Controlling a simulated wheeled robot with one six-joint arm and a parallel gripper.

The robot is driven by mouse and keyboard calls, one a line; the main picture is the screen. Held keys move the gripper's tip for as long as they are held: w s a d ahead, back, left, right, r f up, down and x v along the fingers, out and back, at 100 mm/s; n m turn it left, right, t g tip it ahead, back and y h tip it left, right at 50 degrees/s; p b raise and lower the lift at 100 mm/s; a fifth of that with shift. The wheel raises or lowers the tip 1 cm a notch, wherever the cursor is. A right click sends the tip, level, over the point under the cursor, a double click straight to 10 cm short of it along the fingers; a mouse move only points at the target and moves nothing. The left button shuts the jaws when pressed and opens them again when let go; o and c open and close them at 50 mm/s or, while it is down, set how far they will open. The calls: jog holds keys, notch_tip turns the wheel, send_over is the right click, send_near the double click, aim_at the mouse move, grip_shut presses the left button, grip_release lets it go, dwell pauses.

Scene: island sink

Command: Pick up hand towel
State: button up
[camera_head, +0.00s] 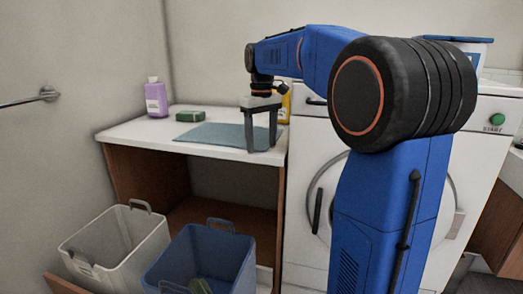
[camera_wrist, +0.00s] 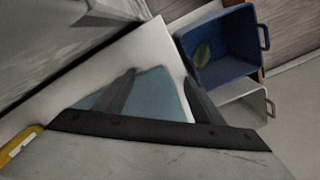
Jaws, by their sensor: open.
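The hand towel (camera_head: 212,133) is a flat grey-blue cloth lying on the white counter (camera_head: 140,133). In the wrist view the hand towel (camera_wrist: 158,96) shows between and around the fingers. My gripper (camera_head: 261,149) points down over the right end of the towel, with its two dark fingers spread apart and nothing held. Its fingertips also show in the wrist view (camera_wrist: 160,76). I cannot tell whether the tips touch the cloth. The fingers cover part of the towel's right end.
A purple bottle (camera_head: 156,100) and a green box-like item (camera_head: 190,116) stand behind the towel. A yellow bottle (camera_head: 285,104) is behind my gripper. A white washer (camera_head: 308,150) borders the counter on the right. A white bin (camera_head: 85,240) and a blue bin (camera_head: 180,248) stand below in front.

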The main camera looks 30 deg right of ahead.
jog(key=shift+c, duration=0.5)
jog(key=shift+f, duration=0.1)
grip_shut()
notch_tip(320, 180, up, 12)
dwell(0.6)
notch_tip(320, 180, up, 9)
dwell(0.5)
